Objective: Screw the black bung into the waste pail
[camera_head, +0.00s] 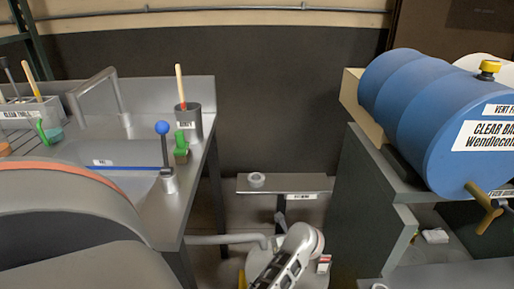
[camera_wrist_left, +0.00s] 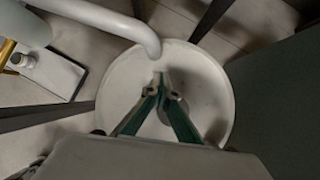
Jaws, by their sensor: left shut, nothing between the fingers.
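The waste pail shows as a pale round top (camera_head: 314,280) low in the head view, partly covered by my arm. It fills the middle of the left wrist view (camera_wrist_left: 209,75). My left gripper (camera_wrist_left: 161,82) is over the pail top, its green-grey fingers drawn together at the tips with nothing held. A dark round spot shows behind and between the fingers. I cannot tell whether it is the black bung or an opening, or whether the fingertips touch it. My right gripper is not in view.
A pale drain pipe (camera_head: 230,239) runs from the steel bench (camera_head: 165,218) to the pail; its bent end (camera_wrist_left: 148,42) hangs over the pail top. A blue drum (camera_head: 425,115) lies on the right-hand stand.

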